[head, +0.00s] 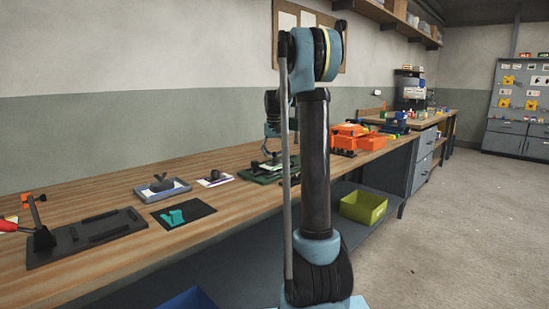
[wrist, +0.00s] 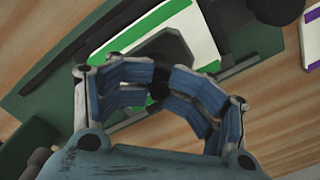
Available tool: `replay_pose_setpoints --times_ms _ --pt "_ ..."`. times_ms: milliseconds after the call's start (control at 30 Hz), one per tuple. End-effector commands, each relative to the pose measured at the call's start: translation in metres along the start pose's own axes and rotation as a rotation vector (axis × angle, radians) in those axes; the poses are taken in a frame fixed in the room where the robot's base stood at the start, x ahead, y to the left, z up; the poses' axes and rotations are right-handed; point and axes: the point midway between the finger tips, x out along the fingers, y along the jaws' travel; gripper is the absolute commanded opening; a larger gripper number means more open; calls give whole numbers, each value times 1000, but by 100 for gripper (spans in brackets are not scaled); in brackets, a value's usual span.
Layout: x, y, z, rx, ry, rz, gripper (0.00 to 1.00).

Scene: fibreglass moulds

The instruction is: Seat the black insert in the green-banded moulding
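The green-banded moulding (wrist: 200,35) is a white piece with green stripes, lying on a dark green fixture in the wrist view. A dark, round-cornered shape (wrist: 176,46) shows over its middle. The fingertips of my gripper (wrist: 158,84) are drawn together around a small black part, which looks like the grip of the black insert. The fingers hide much of the insert and the near part of the moulding. I cannot tell whether the insert is clear of the moulding or resting in it. In the head view my gripper (head: 271,152) is low over the fixture, partly behind my arm.
The dark green fixture (head: 262,176) sits on the wooden bench. A purple-banded white piece (head: 214,179) lies to its left, with a grey tray (head: 162,189) and a black mat with a teal part (head: 183,215) further left. Orange bins (head: 352,133) stand to the right.

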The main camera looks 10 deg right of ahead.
Motion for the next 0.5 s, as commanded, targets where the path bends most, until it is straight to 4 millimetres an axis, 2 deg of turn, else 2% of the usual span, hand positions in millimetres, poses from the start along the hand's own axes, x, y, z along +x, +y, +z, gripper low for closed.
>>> replay_pose_setpoints --times_ms 500 --pt "-8 3 9 2 7 0 32"
